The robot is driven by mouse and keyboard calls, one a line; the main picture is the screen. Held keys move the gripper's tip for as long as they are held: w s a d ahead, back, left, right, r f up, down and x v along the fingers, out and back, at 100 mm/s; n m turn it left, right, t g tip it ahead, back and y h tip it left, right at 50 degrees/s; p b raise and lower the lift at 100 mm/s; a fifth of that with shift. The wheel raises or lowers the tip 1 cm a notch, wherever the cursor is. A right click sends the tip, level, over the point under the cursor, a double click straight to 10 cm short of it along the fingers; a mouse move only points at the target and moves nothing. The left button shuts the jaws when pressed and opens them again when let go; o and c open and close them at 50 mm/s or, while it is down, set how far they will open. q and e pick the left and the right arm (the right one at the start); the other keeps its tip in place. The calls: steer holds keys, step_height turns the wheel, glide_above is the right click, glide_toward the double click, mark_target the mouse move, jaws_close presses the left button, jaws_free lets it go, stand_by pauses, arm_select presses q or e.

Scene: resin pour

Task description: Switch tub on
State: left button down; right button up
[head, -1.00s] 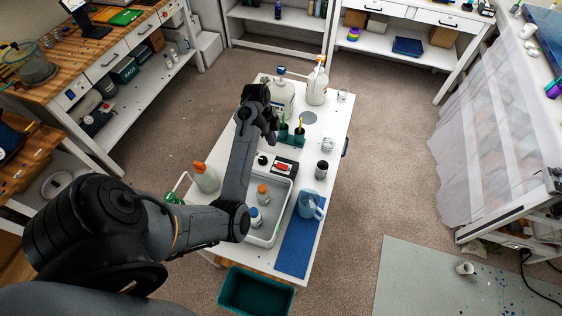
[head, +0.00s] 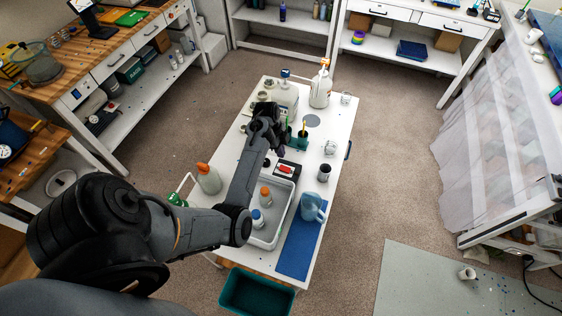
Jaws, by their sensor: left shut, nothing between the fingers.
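The pale grey tub (head: 289,212) stands on the white table with an orange-capped bottle (head: 265,196) and a blue-capped bottle (head: 257,219) in it. At its far end is a dark box with a red switch (head: 286,170). Whether the switch is on or off is too small to tell. My left gripper (head: 281,150) is shut and empty, just beyond the switch box and above the table. I cannot tell whether it touches anything. My right gripper is not in view.
A green holder (head: 302,141) with upright tools stands just right of my left gripper. A dark cup (head: 324,172), a blue jug (head: 313,206) on a blue mat (head: 297,254) and white jugs (head: 320,90) are on the table. An orange-capped bottle (head: 208,179) stands left of the tub.

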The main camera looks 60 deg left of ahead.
arm_select(q)
glide_above(283, 168)
steer(key=f, duration=0.6)
steer(key=shift+s+a+f, duration=0.2)
steer(key=shift+a, duration=0.05)
steer(key=shift+a+f+p, duration=0.1)
steer(key=shift+f+p, duration=0.2)
steer(key=shift+f, duration=0.3)
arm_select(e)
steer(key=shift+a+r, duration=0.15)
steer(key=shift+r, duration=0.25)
